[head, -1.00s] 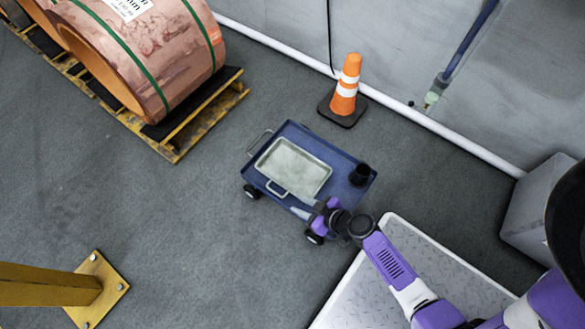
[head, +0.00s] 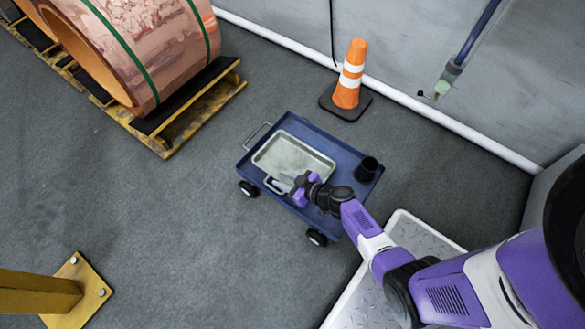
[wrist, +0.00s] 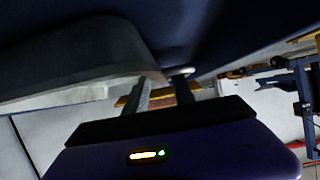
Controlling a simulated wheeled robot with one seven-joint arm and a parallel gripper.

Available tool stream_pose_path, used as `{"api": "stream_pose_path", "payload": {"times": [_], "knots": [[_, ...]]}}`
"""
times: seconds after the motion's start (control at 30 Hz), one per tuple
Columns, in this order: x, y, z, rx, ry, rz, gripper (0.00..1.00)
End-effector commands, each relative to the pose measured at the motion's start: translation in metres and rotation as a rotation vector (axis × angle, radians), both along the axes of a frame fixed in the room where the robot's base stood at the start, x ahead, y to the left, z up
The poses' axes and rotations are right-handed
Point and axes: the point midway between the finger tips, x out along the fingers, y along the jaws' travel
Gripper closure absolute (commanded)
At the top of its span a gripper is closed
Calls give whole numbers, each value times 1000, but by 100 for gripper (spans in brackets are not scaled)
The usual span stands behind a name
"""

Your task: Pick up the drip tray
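The drip tray (head: 292,156) is a shallow, pale metal rectangle lying on the blue cart (head: 345,158). The tray (wrist: 75,62) fills the upper left there, close to the left finger. I cannot tell whether the handle lies between the fingers.
A black cup (head: 364,170) stands at the cart's right end. An orange cone (head: 350,75) is behind the cart. A copper coil on a yellow pallet (head: 190,108) is at upper left, and a yellow post base (head: 78,290) at lower left. Open floor lies left of the cart.

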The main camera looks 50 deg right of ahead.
Motion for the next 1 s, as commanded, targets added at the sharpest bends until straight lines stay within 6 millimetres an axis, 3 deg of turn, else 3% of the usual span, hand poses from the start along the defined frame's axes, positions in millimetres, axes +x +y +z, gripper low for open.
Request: {"api": "stream_pose_path", "payload": {"times": [0.13, 0.37, 0.4, 0.57, 1.0], "knots": [[12, 1, -8, 0, 0, 2, 69], [13, 2, -8, 1, 1, 2, 69], [13, 2, -8, 1, 1, 2, 71], [13, 2, -7, 1, 1, 2, 100], [13, 2, -8, 2, 1, 1, 100]]}}
